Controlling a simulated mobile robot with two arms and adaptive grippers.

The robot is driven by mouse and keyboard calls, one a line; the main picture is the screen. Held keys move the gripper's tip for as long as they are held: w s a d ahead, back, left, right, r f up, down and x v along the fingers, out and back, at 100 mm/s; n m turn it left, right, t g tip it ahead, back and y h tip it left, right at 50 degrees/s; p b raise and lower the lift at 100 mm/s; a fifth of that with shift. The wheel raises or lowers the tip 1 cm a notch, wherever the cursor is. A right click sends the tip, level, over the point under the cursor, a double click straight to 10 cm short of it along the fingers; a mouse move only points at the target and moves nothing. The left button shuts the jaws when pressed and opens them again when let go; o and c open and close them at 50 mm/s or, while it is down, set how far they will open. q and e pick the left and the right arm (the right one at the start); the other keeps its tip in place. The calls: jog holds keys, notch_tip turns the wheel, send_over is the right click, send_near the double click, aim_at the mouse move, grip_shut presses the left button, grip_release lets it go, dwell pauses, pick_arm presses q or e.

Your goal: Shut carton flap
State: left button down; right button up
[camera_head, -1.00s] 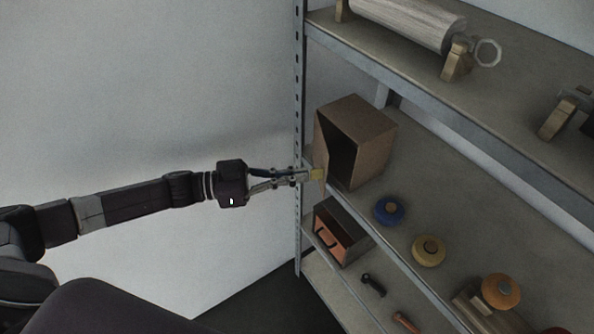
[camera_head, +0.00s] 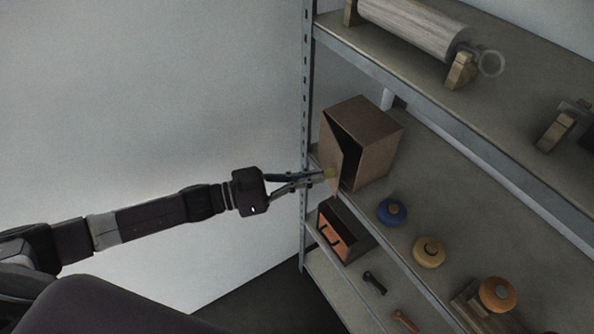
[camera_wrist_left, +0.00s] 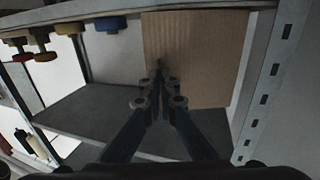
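The brown carton (camera_head: 368,140) stands on the middle shelf near its left end. Its flap (camera_head: 333,143) is on the left side and partly open, with a narrow dark gap between it and the carton body. In the left wrist view the flap (camera_wrist_left: 198,55) is a ribbed cardboard panel ahead of my fingers. My left gripper (camera_head: 328,176) is at the outer face of the flap, near its lower free edge. Its fingers come together at the tips (camera_wrist_left: 160,70) with nothing seen between them. Exact contact with the flap is hard to tell. My right gripper is not in view.
A metal upright (camera_head: 306,90) stands just left of the carton. Blue (camera_head: 392,211), yellow (camera_head: 429,251) and orange (camera_head: 497,294) round items sit to its right. An open box with an orange front (camera_head: 334,238) is on the shelf below. A roller (camera_head: 415,25) lies above.

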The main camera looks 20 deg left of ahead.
aim_at(337, 176)
pick_arm(q)
jog(key=shift+d+r+n+t, duration=0.2)
jog(key=shift+d+n+t, duration=0.15)
jog(key=shift+d, duration=0.2)
jog(key=shift+w+d+f+n+t+y+p, duration=0.1)
jog(key=shift+w+d+n+t+y+p, duration=0.05)
jog(key=shift+d+n+t+y+p, duration=0.6)
jog(key=shift+w+d+t+y, duration=0.3)
jog(key=shift+d+t+y, duration=0.15)
jog(key=shift+d+t, duration=0.05)
jog(key=shift+w+d+f, duration=0.1)
jog(key=shift+w+d, duration=0.1)
jog(key=shift+d, duration=0.35)
